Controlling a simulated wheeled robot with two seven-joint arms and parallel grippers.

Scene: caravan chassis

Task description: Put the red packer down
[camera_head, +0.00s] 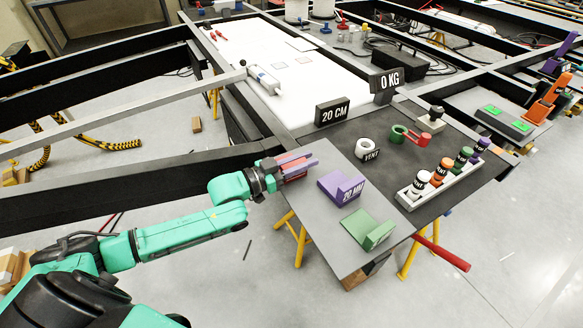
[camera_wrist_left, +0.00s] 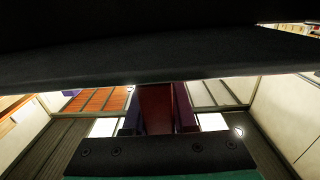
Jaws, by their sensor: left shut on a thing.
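My left gripper (camera_head: 299,164), with purple fingers, is shut on the red packer (camera_wrist_left: 156,108). In the wrist view the dark red packer stands between the two fingers, under a wide black beam that crosses the picture. In the head view the fingers hide most of the packer, and a little red shows between them. The gripper is at the left edge of the grey board, left of the purple packer (camera_head: 341,188) marked 20 MM. I cannot tell whether the red packer touches the board. My right gripper is not in view.
A green packer (camera_head: 368,230) lies nearer on the grey board (camera_head: 342,254). A white rack (camera_head: 407,200) with several coloured pieces stands to the right. A 20 CM sign (camera_head: 332,112) stands behind. Black chassis beams (camera_head: 130,186) run at left, near my arm.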

